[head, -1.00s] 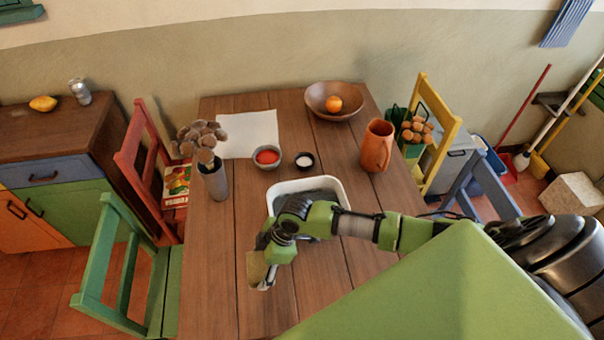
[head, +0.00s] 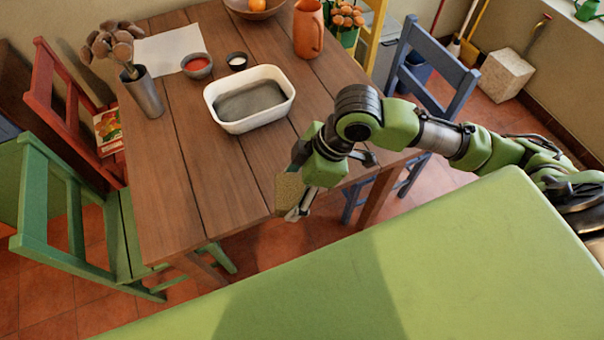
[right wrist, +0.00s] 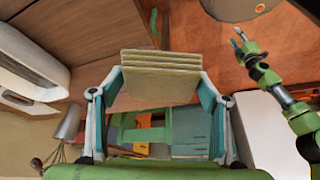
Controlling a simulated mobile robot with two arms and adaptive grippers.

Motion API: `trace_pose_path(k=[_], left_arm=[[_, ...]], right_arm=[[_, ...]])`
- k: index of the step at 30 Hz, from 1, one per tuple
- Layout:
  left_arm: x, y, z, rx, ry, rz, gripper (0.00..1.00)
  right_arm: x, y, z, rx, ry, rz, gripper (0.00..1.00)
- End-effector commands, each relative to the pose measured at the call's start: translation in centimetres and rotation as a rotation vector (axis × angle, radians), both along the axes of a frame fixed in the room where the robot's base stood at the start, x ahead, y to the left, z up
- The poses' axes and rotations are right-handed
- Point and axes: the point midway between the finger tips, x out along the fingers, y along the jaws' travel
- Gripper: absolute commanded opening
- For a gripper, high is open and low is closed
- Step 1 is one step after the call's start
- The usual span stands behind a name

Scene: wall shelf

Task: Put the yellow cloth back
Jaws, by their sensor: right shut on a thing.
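The yellow cloth (head: 289,191) is a folded, dull yellow stack. My right gripper (head: 300,200) is shut on it beside the table's near edge, at the lower right of the table in the head view. The right wrist view shows the cloth's layers (right wrist: 160,72) between the two fingers. In that view a second green arm of mine, the left, reaches in from the right with its gripper (right wrist: 238,38) away from the cloth. That gripper is too small to read. It does not show in the head view.
A white basin (head: 212,98) with a grey bottom stands on the wooden table (head: 190,190). Two small bowls, an orange jug (head: 308,28) and a vase (head: 144,92) stand farther back. Green (head: 33,205), red and blue (head: 447,92) chairs surround the table. Its near left top is bare.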

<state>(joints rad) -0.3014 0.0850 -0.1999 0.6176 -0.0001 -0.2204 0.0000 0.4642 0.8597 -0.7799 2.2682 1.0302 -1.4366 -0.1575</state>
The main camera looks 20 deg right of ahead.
Motion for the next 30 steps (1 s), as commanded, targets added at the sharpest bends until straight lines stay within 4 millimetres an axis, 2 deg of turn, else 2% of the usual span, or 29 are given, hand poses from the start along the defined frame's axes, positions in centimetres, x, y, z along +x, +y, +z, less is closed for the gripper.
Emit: trace_pose_path(k=[5,15,22,30], left_arm=[[0.1,-0.3,0.5,-0.004,-0.002,0.002,0.40],[0.5,-0.8,1.6,-0.010,-0.009,0.003,0.40],[0.5,-0.8,1.9,-0.009,-0.008,0.003,0.40],[0.4,-0.5,2.0,-0.007,-0.006,0.002,0.40]], right_arm=[[2.4,-0.7,-0.8,-0.003,0.000,-0.006,0.45],[9.0,-2.3,-4.0,0.000,0.002,-0.004,0.45],[11.7,-3.0,-7.7,-0.002,0.001,-0.002,0.45],[13.1,-3.3,-9.4,-0.001,-0.001,0.000,0.45]])
